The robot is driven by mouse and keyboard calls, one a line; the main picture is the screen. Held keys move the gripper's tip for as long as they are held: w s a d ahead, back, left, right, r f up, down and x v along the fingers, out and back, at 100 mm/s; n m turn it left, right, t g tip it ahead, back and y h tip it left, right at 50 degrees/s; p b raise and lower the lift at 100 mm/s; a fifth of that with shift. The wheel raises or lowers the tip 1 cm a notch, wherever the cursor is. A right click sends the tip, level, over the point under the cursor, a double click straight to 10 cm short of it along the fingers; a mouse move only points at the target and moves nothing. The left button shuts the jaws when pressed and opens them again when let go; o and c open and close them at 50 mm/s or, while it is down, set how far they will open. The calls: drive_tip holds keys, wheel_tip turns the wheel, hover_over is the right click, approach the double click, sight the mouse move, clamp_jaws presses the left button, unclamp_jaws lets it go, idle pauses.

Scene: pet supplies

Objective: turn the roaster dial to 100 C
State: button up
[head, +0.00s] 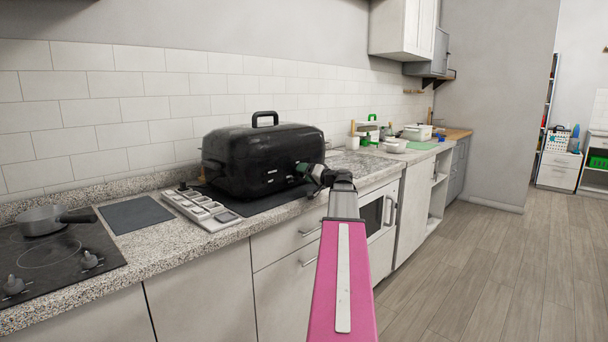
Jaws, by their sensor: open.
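The black roaster (240,155) sits on the granite counter against the tiled wall, with its lid on and a handle on top. My pink arm reaches up from the bottom of the head view. My gripper (302,169) is open, at the right part of the roaster's front face. It looks very close to that face; I cannot tell whether it touches. No temperature marks are readable.
A grey pan (42,219) stands on the black hob (60,256). White bowls (395,145) and a green board (420,146) are farther right. The floor (470,270) at right is clear.

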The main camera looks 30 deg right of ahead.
drive_tip(key=shift+w+a, duration=0.25)
drive_tip(key=shift+w, duration=0.2)
drive_tip(key=c, duration=0.9)
